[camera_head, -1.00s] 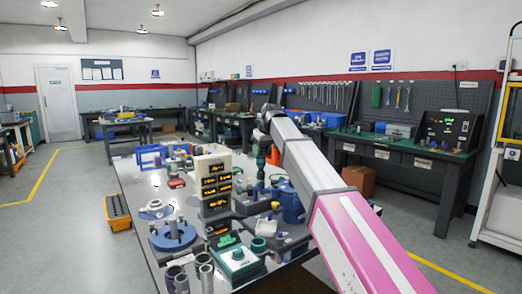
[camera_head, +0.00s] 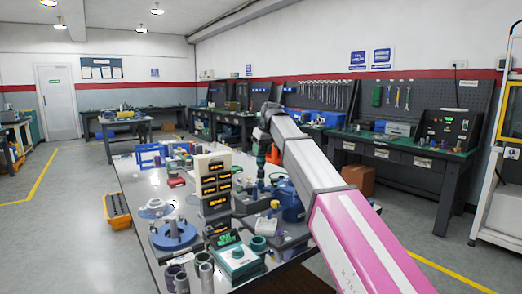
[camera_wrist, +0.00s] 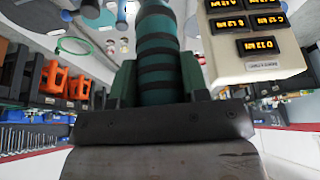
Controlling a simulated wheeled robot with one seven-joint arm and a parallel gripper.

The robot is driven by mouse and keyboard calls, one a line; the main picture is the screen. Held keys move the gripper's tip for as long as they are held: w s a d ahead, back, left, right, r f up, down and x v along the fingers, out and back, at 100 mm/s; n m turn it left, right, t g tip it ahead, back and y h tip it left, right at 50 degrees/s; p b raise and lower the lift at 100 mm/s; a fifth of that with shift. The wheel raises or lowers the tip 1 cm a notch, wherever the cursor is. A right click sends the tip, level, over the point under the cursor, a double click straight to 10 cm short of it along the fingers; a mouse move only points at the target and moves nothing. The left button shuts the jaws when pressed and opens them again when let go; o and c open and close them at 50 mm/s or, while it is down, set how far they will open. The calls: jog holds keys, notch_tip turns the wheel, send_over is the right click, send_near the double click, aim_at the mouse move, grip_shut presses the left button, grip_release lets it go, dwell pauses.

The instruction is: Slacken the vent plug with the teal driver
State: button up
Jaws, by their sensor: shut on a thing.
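My gripper (camera_head: 262,146) is shut on the teal driver (camera_wrist: 158,45), whose handle has black bands. In the head view the driver (camera_head: 261,165) hangs roughly upright below the gripper, over the bench beside a blue housing (camera_head: 288,208). The driver's tip is not clear in either view. I cannot make out the vent plug, nor whether the driver touches it.
A cream display tower (camera_head: 207,167) with amber readouts stands just left of the driver. A blue round fixture (camera_head: 174,237) and a green box (camera_head: 238,261) are at the bench front. Small parts crowd the bench (camera_head: 128,187). An orange tray (camera_head: 117,211) is beyond its left edge.

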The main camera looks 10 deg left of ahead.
jog(key=shift+f, duration=1)
dwell(1.3)
jog(key=shift+r, duration=0.15)
dwell(0.6)
jog(key=shift+r, duration=3.55)
